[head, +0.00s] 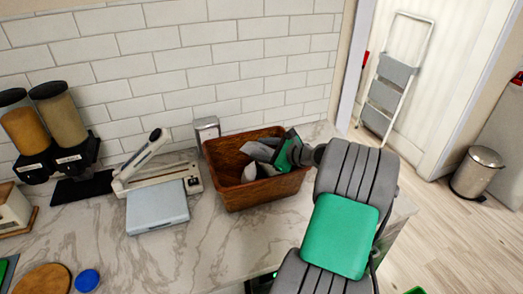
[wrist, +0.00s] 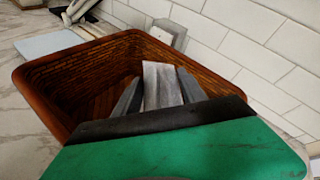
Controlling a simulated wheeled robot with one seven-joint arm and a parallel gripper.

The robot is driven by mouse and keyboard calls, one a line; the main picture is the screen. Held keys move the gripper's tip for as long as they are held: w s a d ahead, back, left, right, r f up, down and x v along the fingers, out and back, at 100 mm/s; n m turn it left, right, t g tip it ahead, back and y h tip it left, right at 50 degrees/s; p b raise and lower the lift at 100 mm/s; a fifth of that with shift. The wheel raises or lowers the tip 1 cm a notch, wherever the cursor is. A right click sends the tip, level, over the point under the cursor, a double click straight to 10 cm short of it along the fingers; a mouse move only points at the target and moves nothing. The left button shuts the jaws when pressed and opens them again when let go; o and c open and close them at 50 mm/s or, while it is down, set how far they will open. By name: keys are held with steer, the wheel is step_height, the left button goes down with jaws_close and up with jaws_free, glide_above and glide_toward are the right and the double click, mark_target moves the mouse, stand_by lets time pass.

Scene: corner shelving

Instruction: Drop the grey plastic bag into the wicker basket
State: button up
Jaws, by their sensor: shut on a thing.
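The wicker basket (head: 262,196) is brown and rectangular and stands on the marble counter against the tiled wall. In the wrist view its open inside and woven wall (wrist: 75,75) show ahead of my fingers. My gripper (head: 264,155) reaches over the basket's opening from the right, tilted down. It is shut on the grey plastic bag (wrist: 160,80), which shows as a pale grey strip between the two dark fingers. In the head view the bag (head: 249,173) sits within the basket's rim outline. I cannot tell whether it touches the basket floor, and its lower part is hidden.
Left of the basket are a light blue box (head: 157,207) and a white sealer-like device (head: 150,165). A small grey metal holder (head: 207,128) stands behind the basket by the wall. Two dispensers (head: 45,130) stand at far left.

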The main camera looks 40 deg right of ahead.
steer(key=shift+r, duration=0.1)
steer(key=o, duration=1.4)
steer(key=b+v, duration=0.1)
steer(key=v, duration=0.7)
